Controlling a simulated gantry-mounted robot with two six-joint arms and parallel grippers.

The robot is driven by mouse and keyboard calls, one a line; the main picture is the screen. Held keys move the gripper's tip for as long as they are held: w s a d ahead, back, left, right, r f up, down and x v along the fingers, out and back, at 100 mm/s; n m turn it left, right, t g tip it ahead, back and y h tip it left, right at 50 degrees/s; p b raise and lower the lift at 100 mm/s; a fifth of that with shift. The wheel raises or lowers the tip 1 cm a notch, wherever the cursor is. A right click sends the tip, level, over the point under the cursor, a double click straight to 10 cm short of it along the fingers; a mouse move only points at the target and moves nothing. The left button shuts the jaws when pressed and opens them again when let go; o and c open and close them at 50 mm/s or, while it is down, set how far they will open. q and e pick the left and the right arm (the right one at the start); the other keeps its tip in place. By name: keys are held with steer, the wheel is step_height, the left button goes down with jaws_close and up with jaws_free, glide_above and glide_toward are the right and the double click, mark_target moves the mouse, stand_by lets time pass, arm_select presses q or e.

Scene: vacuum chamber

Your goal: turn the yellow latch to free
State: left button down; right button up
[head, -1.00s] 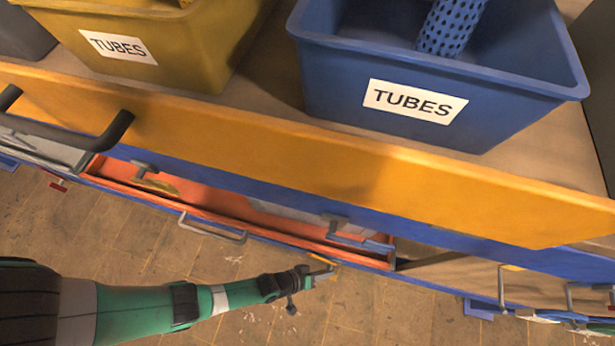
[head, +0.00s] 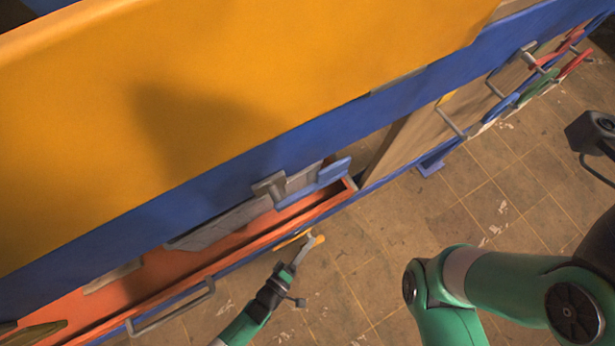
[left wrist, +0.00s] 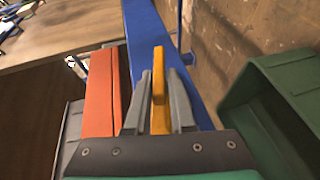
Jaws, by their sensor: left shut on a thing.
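The yellow latch (head: 292,240) is on the blue frame beside the open orange drawer, at the drawer's right end in the head view. In the left wrist view the latch (left wrist: 160,90) stands as a yellow bar between my grey fingers. My left gripper (head: 313,241) is shut on the latch there, its fingers on either side of it. The fingers hide part of the latch. My right arm (head: 500,280) shows at the right of the head view, but its gripper is out of frame.
The open orange drawer (head: 230,262) holds grey and other pieces. A metal handle (head: 172,307) sticks out of its front. A wide orange-yellow panel (head: 220,110) overhangs above. A green hollow box-like shape (left wrist: 285,100) lies right of the fingers. Tiled floor is open below.

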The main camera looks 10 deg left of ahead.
arm_select(q)
steer(key=shift+f+t, duration=0.2)
steer(key=shift+t, duration=0.1)
stand_by(0.4)
steer(key=c, duration=0.8)
jaws_free()
steer(key=shift+r, duration=0.1)
steer(key=shift+o, duration=0.2)
steer(key=shift+s+a, duration=0.15)
steer(key=shift+s, duration=0.1)
steer(key=p+v, duration=0.2)
steer(key=v, duration=0.9)
steer(key=shift+a+p, duration=0.2)
steer(key=shift+p, duration=0.1)
